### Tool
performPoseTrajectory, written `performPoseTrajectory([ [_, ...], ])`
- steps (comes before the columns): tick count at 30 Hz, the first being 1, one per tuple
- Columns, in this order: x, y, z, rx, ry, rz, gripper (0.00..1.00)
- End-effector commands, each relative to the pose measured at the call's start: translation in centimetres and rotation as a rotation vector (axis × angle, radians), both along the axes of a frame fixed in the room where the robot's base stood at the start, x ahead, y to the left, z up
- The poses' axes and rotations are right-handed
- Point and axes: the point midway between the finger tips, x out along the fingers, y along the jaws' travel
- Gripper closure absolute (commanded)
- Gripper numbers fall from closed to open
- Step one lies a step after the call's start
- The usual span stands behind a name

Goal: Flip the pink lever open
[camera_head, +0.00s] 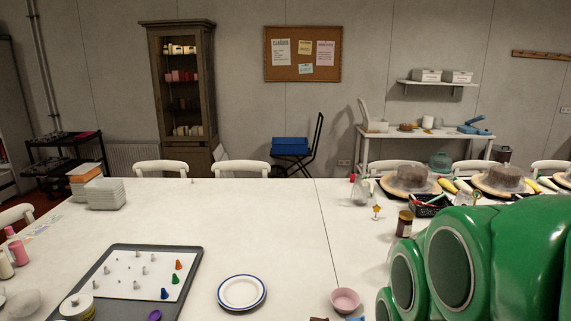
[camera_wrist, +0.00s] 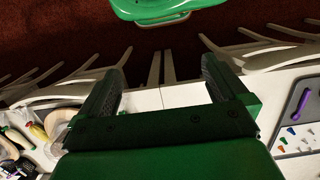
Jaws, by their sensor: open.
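I cannot make out a pink lever in either view. My gripper (camera_wrist: 160,72) shows in the wrist view with its two dark green fingers wide apart and nothing between them. It is over the white table, with the table edge, chairs and dark red floor beyond the fingers. In the head view my green arm fills the lower right and hides part of the table; the gripper itself does not show there.
A grey tray (camera_head: 189,265) with small piping tips, a white plate (camera_head: 241,292) and a pink bowl (camera_head: 345,300) stand on the table (camera_head: 270,215). Cake turntables (camera_head: 409,182) stand at the right, near a brown jar (camera_head: 404,223). The table's middle is mostly clear.

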Motion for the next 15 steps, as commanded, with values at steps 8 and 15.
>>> performPoseTrajectory([
  [8, -0.49, 0.06, -0.06, 0.000, 0.001, -0.001, 0.00],
  [15, -0.08, -0.02, -0.02, -0.002, 0.004, 0.006, 0.28],
])
